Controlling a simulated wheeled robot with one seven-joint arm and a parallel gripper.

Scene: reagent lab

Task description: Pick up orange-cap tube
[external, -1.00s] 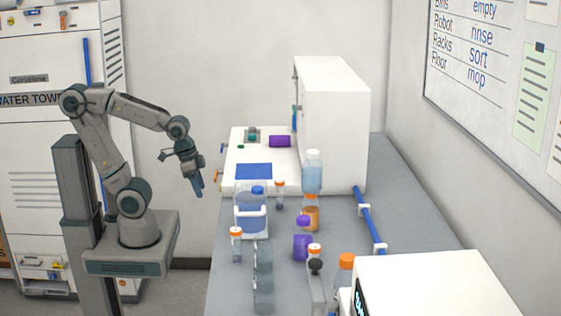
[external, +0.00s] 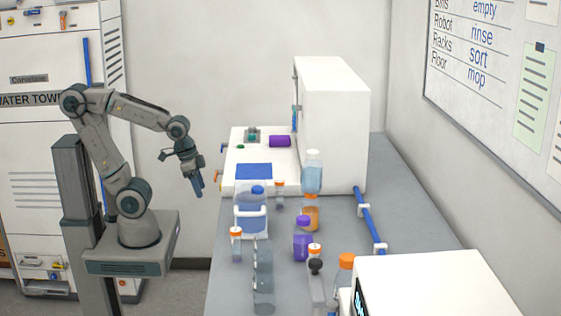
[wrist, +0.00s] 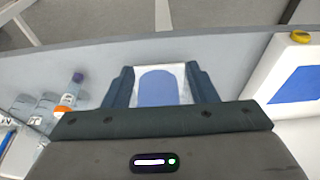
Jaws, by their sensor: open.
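Several orange-cap tubes stand on the bench in the external view: one at its left edge (external: 236,245), one behind the blue-filled container (external: 279,196), and one near the front (external: 315,262). I cannot tell which one is meant. My gripper (external: 197,187) hangs pointing down, left of the bench and apart from all of them. In the wrist view my gripper (wrist: 160,88) is open with nothing held between its fingers.
The blue-filled container (external: 250,222) stands near the bench's left edge. A purple bottle (external: 302,248), an amber bottle (external: 311,217) and clear pieces (external: 263,290) crowd the middle. A tall white box (external: 335,130) stands behind. The right side of the bench has a blue rail (external: 366,215).

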